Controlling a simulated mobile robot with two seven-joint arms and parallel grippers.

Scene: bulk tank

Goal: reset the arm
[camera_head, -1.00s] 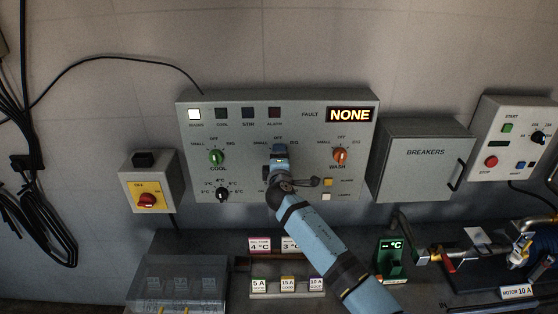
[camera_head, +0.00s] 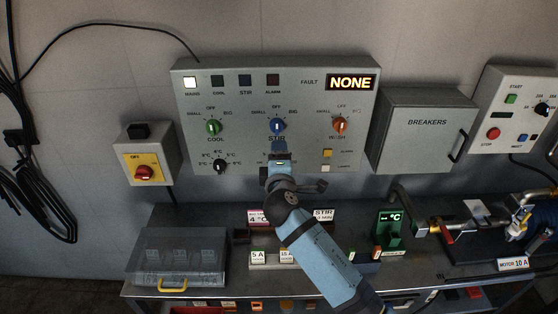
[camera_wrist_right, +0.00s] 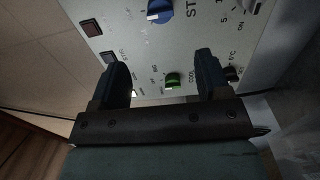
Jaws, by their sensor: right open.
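My right arm reaches up from the lower right in the head view, its gripper (camera_head: 279,150) in front of the control panel (camera_head: 240,80), just below the blue STIR knob (camera_head: 277,126). In the right wrist view the gripper (camera_wrist_right: 163,82) is open, with nothing between its two dark fingers. The panel face lies beyond the fingertips, with the blue knob (camera_wrist_right: 159,10) above and the green COOL knob (camera_wrist_right: 173,80) seen between the fingers. The fault display (camera_head: 351,82) reads NONE. The mains lamp is lit white. My left gripper is not in view.
A breakers box (camera_head: 427,125) and a motor control box (camera_head: 515,112) hang to the right, a red-yellow switch box (camera_head: 147,155) to the left. Below, the bench holds a clear lidded box (camera_head: 178,262), label cards, a green temperature meter (camera_head: 390,231) and pipework.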

